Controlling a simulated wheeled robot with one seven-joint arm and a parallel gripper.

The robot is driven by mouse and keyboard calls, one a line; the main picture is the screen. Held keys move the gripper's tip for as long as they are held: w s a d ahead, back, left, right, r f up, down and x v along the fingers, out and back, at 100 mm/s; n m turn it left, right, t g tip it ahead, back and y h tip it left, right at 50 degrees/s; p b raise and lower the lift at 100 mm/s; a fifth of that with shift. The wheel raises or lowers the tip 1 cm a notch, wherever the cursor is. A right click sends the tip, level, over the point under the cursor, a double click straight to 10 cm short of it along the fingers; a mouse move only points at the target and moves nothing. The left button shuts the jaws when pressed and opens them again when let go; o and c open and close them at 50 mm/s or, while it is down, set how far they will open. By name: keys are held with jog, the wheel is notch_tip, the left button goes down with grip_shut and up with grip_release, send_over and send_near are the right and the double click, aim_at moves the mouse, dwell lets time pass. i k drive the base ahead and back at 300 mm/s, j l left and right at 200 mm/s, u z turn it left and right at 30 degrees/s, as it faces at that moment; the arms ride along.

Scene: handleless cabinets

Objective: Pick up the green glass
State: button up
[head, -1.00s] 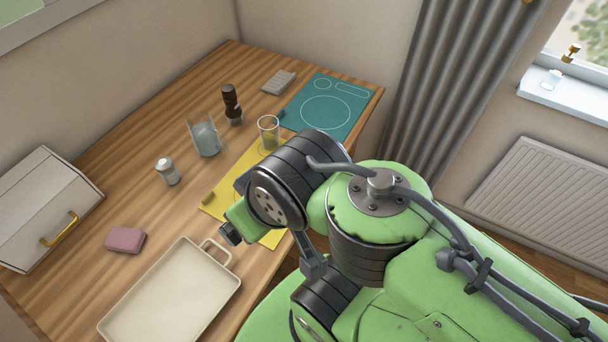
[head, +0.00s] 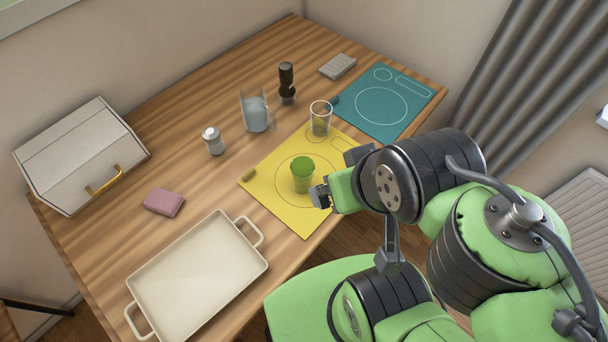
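The green glass (head: 302,176) stands upright on the yellow mat (head: 270,207), inside the mat's printed circle. My gripper (head: 320,196) is just to the right and front of it, near the mat's front right edge, pointing toward it. The gripper is small and dark in this view, so I cannot tell whether its fingers are apart or whether they touch the glass.
A clear glass (head: 320,120) stands behind, at the mat's far edge. A pitcher (head: 256,113), a dark grinder (head: 287,84) and a shaker (head: 213,140) stand further left. A cream tray (head: 196,268), pink sponge (head: 164,202), bread box (head: 80,155) and teal mat (head: 382,104) surround them.

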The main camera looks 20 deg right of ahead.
aim_at(302, 168)
jog(key=k+j+u, duration=0.15)
jog(key=k+u, duration=0.25)
jog(key=k+j+u, duration=0.15)
jog(key=u, duration=0.3)
jog(key=k+j+u, duration=0.2)
jog(key=j+u, duration=0.2)
jog(key=i+l+u, duration=0.2)
jog(key=l, duration=0.35)
jog(key=i, duration=0.1)
